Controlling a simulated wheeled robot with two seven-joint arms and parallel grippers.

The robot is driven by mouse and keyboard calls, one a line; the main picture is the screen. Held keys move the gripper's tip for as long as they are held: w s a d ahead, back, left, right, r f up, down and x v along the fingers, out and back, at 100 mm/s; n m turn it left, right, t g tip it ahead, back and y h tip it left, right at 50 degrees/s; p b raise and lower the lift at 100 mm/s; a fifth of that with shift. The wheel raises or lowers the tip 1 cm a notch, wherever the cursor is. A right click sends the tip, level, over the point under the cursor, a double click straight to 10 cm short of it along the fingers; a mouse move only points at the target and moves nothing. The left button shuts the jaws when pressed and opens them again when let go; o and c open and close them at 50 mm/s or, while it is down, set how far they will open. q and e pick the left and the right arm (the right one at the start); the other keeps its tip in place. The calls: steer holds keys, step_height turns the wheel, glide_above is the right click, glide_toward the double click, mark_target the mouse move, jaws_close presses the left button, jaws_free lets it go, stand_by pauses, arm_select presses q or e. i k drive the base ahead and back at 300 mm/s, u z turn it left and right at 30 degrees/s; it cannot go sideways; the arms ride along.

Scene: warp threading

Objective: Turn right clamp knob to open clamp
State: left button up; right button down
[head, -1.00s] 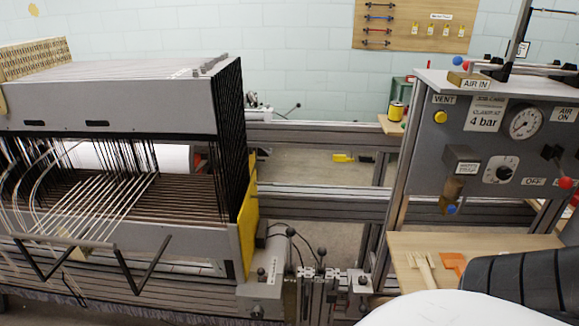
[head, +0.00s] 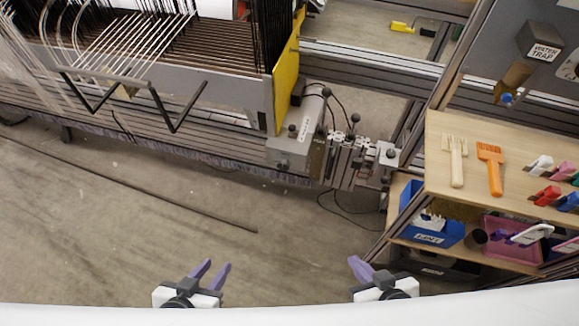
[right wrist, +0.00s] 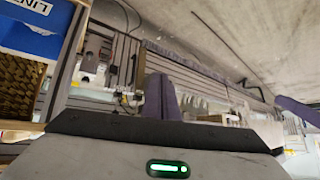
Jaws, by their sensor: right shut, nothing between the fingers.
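The metal clamp assembly (head: 343,158) sits at the right end of the loom's front rail, with small dark ball knobs on and above it. One dark knob (head: 391,153) tops the block at its right end. I cannot tell which knob is the right clamp knob or whether the clamp is open. My right gripper (head: 361,268) is shut and empty, well below the clamp in the head view. My left gripper (head: 217,268) is empty with its purple fingers slightly apart, farther left. In the right wrist view, metal blocks of the rail-end assembly (right wrist: 95,72) show beyond a purple finger.
A yellow plate (head: 288,70) stands above left of the clamp.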

mark_target(283, 164)
steer(key=u, duration=2.1)
steer(key=i, duration=2.05)
steer(key=z, duration=2.85)
